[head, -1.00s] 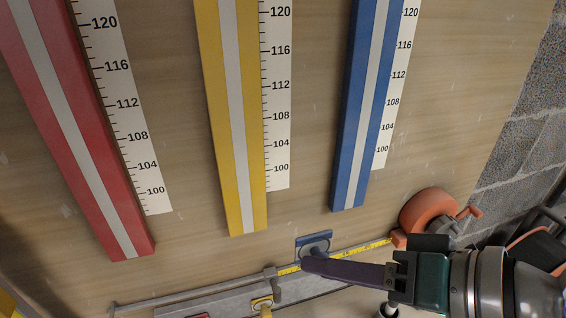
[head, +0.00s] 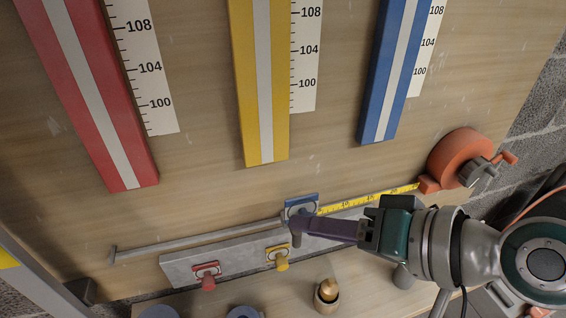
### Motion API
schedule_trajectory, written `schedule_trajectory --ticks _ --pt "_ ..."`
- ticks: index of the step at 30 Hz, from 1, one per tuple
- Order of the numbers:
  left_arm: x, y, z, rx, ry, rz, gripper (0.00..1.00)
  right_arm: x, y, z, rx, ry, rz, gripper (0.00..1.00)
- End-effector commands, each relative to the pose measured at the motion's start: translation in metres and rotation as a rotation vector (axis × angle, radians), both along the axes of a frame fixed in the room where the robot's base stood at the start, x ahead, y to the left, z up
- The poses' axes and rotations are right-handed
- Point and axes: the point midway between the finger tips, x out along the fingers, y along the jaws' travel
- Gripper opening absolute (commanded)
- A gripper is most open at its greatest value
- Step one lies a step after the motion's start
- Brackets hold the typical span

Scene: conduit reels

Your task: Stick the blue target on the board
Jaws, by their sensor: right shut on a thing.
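The blue target (head: 301,197), a small plate with a pale oval ring, shows just above the fingertips of my right gripper (head: 299,230). The gripper's dark purple fingers are shut on it and hide its lower part. It overlaps the upper edge of the grey strip and the end of the yellow tape. I cannot tell its gap to the wood behind. The wooden board (head: 205,130) carries a blue bar (head: 390,80) with a white stripe and a number scale, whose lower end is up and right of the target. My left gripper is not in view.
Red (head: 206,270) and yellow (head: 277,253) targets are on the grey strip (head: 235,250). An orange tape reel (head: 455,155) is at right, its yellow tape (head: 370,199) running left. A grey rod (head: 190,237) crosses the board. Red (head: 95,95) and yellow (head: 247,90) bars hang left.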

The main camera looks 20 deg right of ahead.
Motion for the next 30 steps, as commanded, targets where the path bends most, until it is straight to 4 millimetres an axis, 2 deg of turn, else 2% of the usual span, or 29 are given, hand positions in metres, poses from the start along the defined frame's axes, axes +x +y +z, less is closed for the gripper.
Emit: schedule_trajectory --ticks 6,15,30 --pt "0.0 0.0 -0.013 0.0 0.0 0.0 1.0 0.026 0.001 -0.002 0.001 -0.003 -0.002 0.0" --pt "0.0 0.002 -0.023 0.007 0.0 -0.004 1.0 0.05 0.002 -0.001 0.001 0.0 0.001 0.0" --pt "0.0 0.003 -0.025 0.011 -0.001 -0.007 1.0 0.056 0.002 0.0 0.001 0.001 0.001 0.0"
